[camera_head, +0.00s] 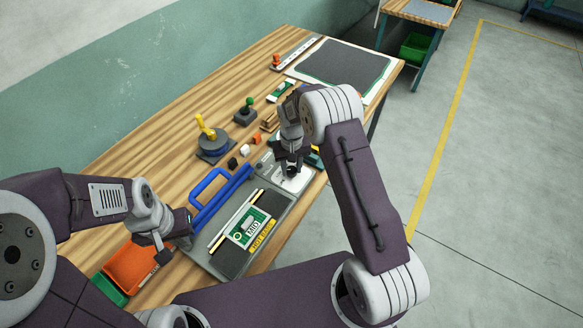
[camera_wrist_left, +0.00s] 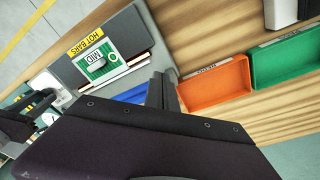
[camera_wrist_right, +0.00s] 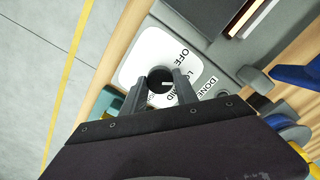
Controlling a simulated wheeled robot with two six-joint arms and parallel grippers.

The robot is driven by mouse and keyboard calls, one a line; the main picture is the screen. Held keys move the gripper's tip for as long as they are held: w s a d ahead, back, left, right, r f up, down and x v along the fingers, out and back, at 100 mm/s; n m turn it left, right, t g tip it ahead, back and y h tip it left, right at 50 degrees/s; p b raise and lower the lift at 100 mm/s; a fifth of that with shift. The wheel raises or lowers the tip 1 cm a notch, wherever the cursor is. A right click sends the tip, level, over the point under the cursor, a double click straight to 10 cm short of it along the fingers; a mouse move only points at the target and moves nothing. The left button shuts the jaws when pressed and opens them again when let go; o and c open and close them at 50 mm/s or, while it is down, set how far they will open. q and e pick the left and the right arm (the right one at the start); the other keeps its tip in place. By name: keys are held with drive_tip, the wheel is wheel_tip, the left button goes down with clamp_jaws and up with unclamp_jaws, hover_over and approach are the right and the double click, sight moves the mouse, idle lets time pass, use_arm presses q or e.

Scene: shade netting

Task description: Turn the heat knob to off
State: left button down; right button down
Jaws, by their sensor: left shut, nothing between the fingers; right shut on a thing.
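The heat knob (camera_wrist_right: 158,72) is a dark round knob on a white dial plate (camera_wrist_right: 135,68) lettered OFF, LOW and MID. In the head view the plate (camera_head: 299,184) is at the far end of the grey sealing machine (camera_head: 268,212). My right gripper (camera_wrist_right: 165,85) is shut on the knob from above, and its fingers hide part of the knob and lettering; it also shows in the head view (camera_head: 290,168). My left gripper (camera_head: 165,250) is shut and empty, beside the machine's near left edge.
A blue handle (camera_head: 205,190) stands along the machine's left side, and a yellow HOT BARS label (camera_head: 263,235) is on its front. Orange (camera_wrist_left: 214,88) and green (camera_wrist_left: 286,58) trays lie near my left gripper. A yellow-levered device (camera_head: 212,142) stands behind.

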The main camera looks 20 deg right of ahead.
drive_tip(key=n, duration=0.4)
drive_tip(key=shift+n, duration=2.1)
drive_tip(key=c, duration=0.9)
unclamp_jaws()
drive_tip(key=shift+c, duration=0.2)
